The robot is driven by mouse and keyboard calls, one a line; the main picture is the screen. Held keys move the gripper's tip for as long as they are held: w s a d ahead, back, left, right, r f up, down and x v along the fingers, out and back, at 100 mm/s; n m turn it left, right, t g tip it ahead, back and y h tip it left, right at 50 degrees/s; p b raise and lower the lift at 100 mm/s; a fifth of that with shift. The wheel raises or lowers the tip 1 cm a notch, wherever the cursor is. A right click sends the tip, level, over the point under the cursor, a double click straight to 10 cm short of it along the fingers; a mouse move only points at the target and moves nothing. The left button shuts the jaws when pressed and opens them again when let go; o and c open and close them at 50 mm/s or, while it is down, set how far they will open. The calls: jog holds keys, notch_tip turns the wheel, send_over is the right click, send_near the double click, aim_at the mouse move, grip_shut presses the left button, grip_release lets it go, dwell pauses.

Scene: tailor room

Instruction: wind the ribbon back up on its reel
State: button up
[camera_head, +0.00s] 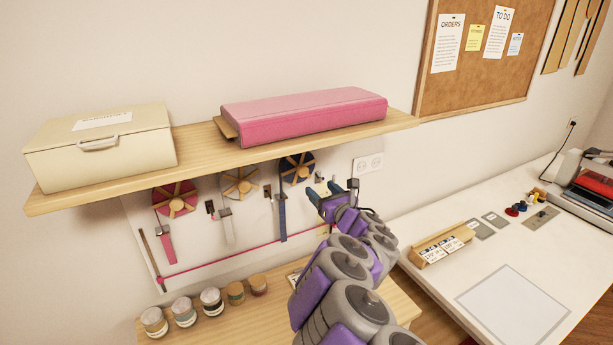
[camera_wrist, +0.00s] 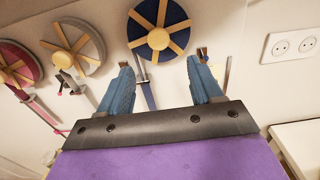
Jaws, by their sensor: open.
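Three reels with tan spokes are mounted on a white board under the shelf. The blue reel (camera_head: 291,172) is at the right, the grey reel (camera_head: 234,190) in the middle and the pink reel (camera_head: 169,205) at the left. My gripper (camera_head: 322,190) is open and empty, right of and below the blue reel. In the wrist view, the blue reel (camera_wrist: 171,36) lies beyond the fingertips, and the blue ribbon (camera_wrist: 148,91) shows between the fingers, apparently not gripped.
A wooden shelf (camera_head: 200,155) with a cream box (camera_head: 98,155) and a pink case (camera_head: 300,113) overhangs the reels. Several jars (camera_head: 210,300) stand on the bench below. A wall socket (camera_head: 368,164) is right of the board. A white table (camera_head: 450,285) stands at the right.

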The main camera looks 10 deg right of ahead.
aim_at(304, 173)
jog(key=x, duration=0.7)
jog(key=shift+w+a+p, duration=0.25)
jog(key=shift+a+p, duration=0.05)
jog(key=shift+a, duration=0.05)
jog(key=shift+w+f, duration=0.1)
jog(key=shift+w, duration=0.85)
jog(key=shift+a, duration=0.1)
jog(key=c, duration=1.1)
